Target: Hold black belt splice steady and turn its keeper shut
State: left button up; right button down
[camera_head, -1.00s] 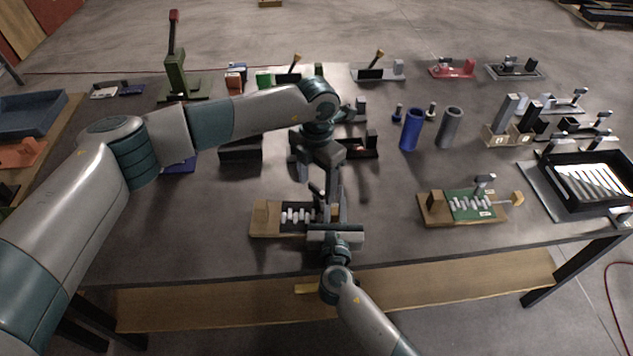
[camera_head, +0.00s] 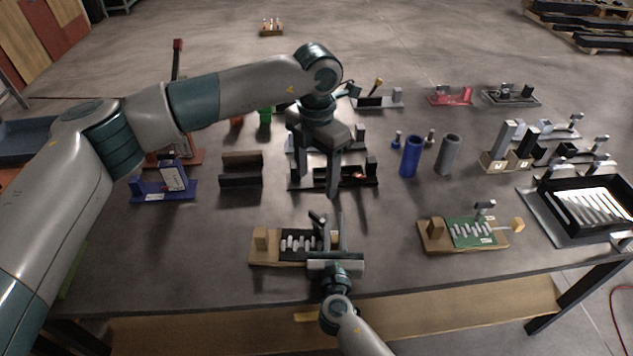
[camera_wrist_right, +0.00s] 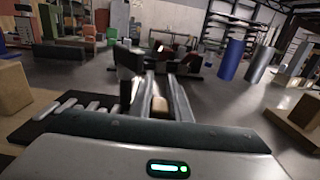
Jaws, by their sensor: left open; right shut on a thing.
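The black belt splice (camera_head: 288,243) sits on a wooden board near the table's front edge, with pale pins across black belt and a wooden block at its left end. Its keeper (camera_head: 317,217) is a small dark piece standing up near the right end; I cannot tell whether it is fully shut. My right gripper (camera_head: 334,236) is shut at the splice's right end; the right wrist view shows a tan part (camera_wrist_right: 159,103) between its fingers. My left gripper (camera_head: 320,183) is open and empty, pointing down behind and above the splice, apart from it.
A green belt splice (camera_head: 470,232) stands to the right. Behind the left gripper is a black fixture (camera_head: 360,173). Blue (camera_head: 411,156) and grey (camera_head: 448,154) cylinders stand right of it. A black tray (camera_head: 575,231) lies at the far right. The table between the two splices is clear.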

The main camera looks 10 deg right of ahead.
aim_at(316, 216)
pick_arm(q)
jog(key=shift+f, duration=0.1)
dwell(0.7)
notch_tip(316, 216, down, 12)
jog(key=shift+r, duration=0.1)
dwell(0.6)
jog(key=c, duration=1)
